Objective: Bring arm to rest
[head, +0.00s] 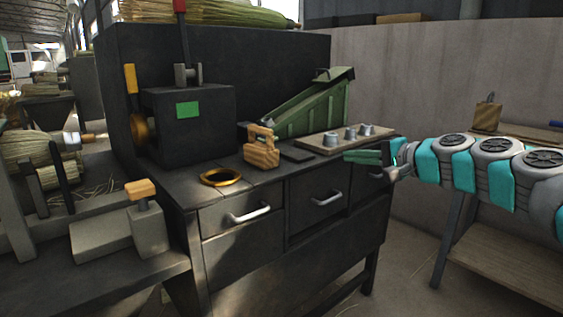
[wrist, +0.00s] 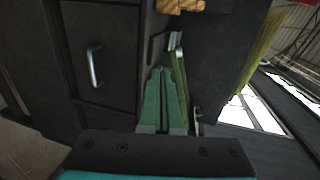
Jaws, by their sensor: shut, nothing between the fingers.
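My arm (head: 495,165), grey with teal bands, reaches in from the right edge of the head view, roughly level. My gripper (head: 350,156) has green fingers and points left, at about the height of the bench top near its front right corner. In the wrist view the fingers of my gripper (wrist: 163,100) lie together with nothing between them. Whether they touch the bench cannot be told.
The dark bench (head: 225,222) has drawers with metal handles. On it are a brass ring (head: 220,180), a wooden block tool (head: 262,153), a green sloped holder (head: 310,105) and a board with grey cups (head: 330,142). A wooden table (head: 515,278) stands below my arm.

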